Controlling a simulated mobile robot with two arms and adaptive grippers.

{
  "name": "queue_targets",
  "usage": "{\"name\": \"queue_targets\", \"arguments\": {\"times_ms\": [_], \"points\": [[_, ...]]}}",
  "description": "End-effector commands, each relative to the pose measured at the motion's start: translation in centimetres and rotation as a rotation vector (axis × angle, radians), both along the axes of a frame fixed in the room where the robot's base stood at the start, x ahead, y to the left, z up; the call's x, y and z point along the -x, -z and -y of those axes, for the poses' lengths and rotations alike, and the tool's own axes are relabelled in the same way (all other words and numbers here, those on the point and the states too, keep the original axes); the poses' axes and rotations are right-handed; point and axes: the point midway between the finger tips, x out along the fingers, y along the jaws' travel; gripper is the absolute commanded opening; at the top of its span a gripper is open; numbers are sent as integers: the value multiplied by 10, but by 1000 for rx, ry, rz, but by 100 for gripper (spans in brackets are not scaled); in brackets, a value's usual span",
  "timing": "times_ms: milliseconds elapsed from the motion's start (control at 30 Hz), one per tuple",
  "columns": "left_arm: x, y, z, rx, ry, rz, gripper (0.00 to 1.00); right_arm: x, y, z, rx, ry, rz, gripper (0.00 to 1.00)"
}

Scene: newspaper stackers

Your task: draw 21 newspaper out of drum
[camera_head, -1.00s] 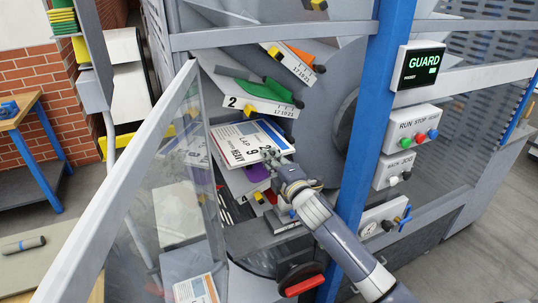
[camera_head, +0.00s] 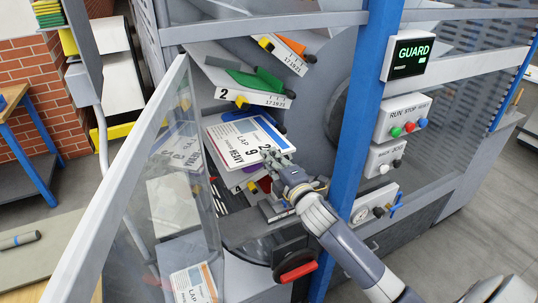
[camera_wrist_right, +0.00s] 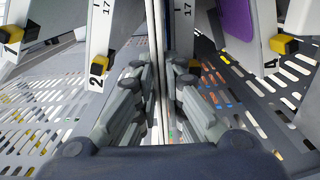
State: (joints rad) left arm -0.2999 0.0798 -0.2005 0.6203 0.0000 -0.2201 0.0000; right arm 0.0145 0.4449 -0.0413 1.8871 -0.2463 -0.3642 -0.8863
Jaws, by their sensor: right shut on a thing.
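Drum pockets with numbered plates stand on both sides there, including plate 2 (camera_wrist_right: 103,40). My left gripper is not in view.
A clear guard door (camera_head: 175,170) with a grey frame stands open at the left. A blue post (camera_head: 358,130) with control boxes (camera_head: 405,120) stands close to my right arm. A red handle (camera_head: 296,270) is below. Pockets holding green and orange items sit above the newspaper.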

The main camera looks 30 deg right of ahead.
Motion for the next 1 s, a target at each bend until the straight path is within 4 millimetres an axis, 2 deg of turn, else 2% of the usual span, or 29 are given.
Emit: {"name": "queue_targets", "arguments": {"times_ms": [400,667,1000], "points": [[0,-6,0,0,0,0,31,21,-1,-2,-2,-1,2,0],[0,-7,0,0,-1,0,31,27,-1,-2,-1,0,1,0],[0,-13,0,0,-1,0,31,60,-1,-4,-2,-1,1,0]]}}
